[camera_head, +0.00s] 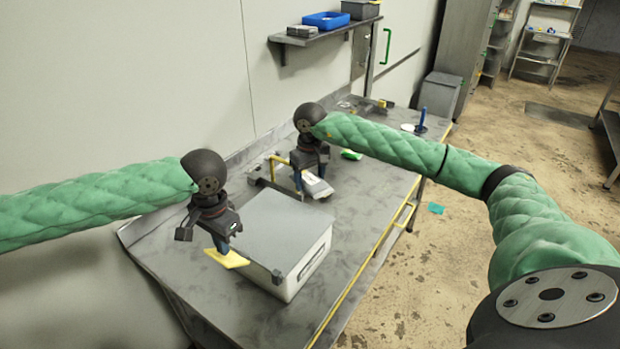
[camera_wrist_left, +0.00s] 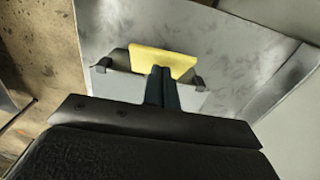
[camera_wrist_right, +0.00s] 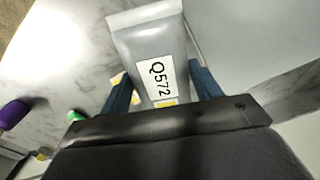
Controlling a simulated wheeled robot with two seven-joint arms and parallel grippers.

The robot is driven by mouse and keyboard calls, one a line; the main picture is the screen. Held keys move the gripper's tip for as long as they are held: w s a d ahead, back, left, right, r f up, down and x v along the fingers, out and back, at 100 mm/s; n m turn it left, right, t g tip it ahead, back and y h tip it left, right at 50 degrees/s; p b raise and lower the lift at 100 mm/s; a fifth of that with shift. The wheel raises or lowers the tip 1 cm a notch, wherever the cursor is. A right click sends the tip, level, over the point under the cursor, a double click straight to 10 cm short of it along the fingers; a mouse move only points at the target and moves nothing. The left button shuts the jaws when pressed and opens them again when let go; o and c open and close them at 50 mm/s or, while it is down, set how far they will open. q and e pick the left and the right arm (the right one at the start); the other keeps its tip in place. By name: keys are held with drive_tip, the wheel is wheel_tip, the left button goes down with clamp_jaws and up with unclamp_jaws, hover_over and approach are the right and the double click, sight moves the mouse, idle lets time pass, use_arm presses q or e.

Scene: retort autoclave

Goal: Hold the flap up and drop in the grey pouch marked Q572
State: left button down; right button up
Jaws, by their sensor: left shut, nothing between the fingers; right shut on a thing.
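The grey pouch marked Q572 (camera_wrist_right: 152,55) is held in my right gripper (camera_wrist_right: 160,90), its label readable in the right wrist view. In the head view my right gripper (camera_head: 311,172) holds the pouch (camera_head: 316,187) above the table, beyond the grey box (camera_head: 285,235). A yellow flap (camera_head: 226,258) projects from the box's left end. My left gripper (camera_head: 222,246) is shut and empty, its fingertips at the flap. In the left wrist view the closed fingers (camera_wrist_left: 161,72) overlap the flap (camera_wrist_left: 175,60); I cannot tell whether they touch it.
The grey table (camera_head: 190,265) has a yellow front edge. A yellow bar (camera_head: 278,160) stands behind the box, and a green item (camera_head: 351,154) lies beyond my right gripper. A blue upright object (camera_head: 421,119) is at the far end. A wall shelf (camera_head: 330,30) hangs above.

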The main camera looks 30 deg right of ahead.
use_arm(q)
drive_tip(key=shift+f, duration=1.45)
wheel_tip(320, 180, down, 7)
drive_tip(key=shift+r, duration=0.2)
idle(2.3)
use_arm(e)
drive_tip(key=shift+s+a, duration=0.85)
drive_tip(key=shift+a, duration=1.25)
drive_tip(key=shift+s+a, duration=0.85)
drive_tip(key=shift+a, duration=1.2)
drive_tip(key=shift+s+a, duration=0.85)
drive_tip(key=shift+a, duration=1.25)
drive_tip(key=shift+f, duration=0.2)
